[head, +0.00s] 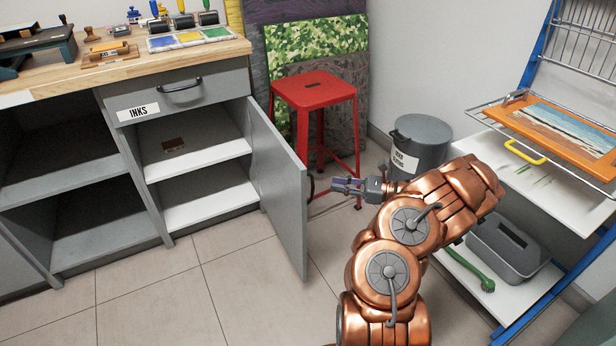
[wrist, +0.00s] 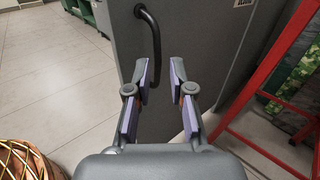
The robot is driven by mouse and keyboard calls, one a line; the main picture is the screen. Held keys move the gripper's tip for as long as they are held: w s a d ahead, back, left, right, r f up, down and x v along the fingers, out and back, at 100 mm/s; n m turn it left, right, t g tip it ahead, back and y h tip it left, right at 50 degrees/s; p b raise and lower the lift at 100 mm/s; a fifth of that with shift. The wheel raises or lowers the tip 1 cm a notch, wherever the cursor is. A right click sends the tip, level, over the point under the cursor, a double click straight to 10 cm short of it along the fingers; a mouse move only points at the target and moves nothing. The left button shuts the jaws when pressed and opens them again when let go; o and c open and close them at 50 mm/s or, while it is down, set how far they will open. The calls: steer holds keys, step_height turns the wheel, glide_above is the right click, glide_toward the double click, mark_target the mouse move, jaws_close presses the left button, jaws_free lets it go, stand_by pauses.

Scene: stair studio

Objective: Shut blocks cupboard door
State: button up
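The grey cupboard door (head: 277,180) stands wide open, swung out from the cupboard under the INKS drawer. Its outer face (wrist: 205,50) fills the middle of the wrist view. The dark curved door handle (wrist: 155,40) is on that face, and shows in the head view (head: 311,188) at the door's edge. My gripper (wrist: 159,74) is open and empty, with its purple-padded fingers pointing at the door near the handle's lower end. In the head view my gripper (head: 336,185) is just right of the door. I cannot tell whether it touches the handle.
A blue-framed rack (head: 540,180) is at right. Floor left of the door is clear.

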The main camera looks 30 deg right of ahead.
mark_target(312, 179)
steer(key=b+x, duration=0.1)
steer(key=x, duration=0.7)
steer(key=shift+a+b, duration=0.3)
steer(key=shift+b, duration=0.05)
steer(key=shift+s, duration=0.1)
jaws_close()
